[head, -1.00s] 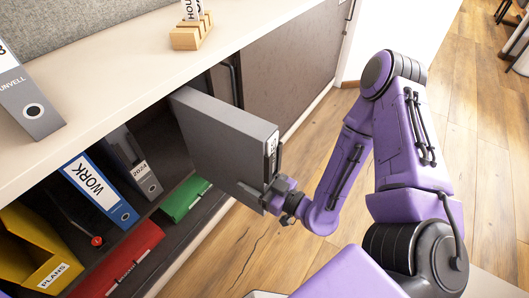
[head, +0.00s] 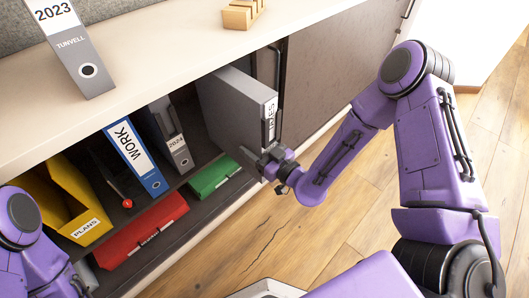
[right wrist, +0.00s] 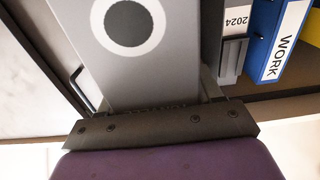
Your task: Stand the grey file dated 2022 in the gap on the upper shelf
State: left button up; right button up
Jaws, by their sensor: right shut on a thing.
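My right gripper (head: 275,165) is shut on a grey file (head: 232,115), low on its spine. The file is upright, its inner part within the shelf opening at the right end and its spine toward me. The upper shelf (head: 200,160) has a dark open space between the grey 2024 file (head: 177,150) and the held file. My left arm shows at the lower left, but its gripper is out of the picture.
A blue WORK file (head: 138,160) and yellow PLANS holder (head: 72,205) stand left of the 2024 file. A grey 2023 file (head: 70,50) and wooden block (head: 241,14) are on the cabinet top. A closed door (head: 335,60) borders the opening.

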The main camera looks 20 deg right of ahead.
jog(key=shift+f+b+x, duration=0.45)
jog(key=shift+b+x, duration=0.75)
jog(key=shift+x, duration=2.5)
jog(key=shift+f+b+x, duration=0.45)
jog(key=shift+b+x, duration=0.8)
jog(key=shift+x, duration=2.5)
jog(key=shift+f+b+x, duration=0.45)
jog(key=shift+b+x, duration=0.75)
jog(key=shift+x, duration=2.5)
jog(key=o, duration=1.4)
jog(key=shift+o, duration=0.4)
jog(key=shift+f, duration=0.15)
jog(key=p+v, duration=0.3)
jog(key=v, duration=0.7)
jog(key=shift+s+r, duration=0.2)
jog(key=shift+r, duration=0.05)
jog(key=shift+s, duration=0.1)
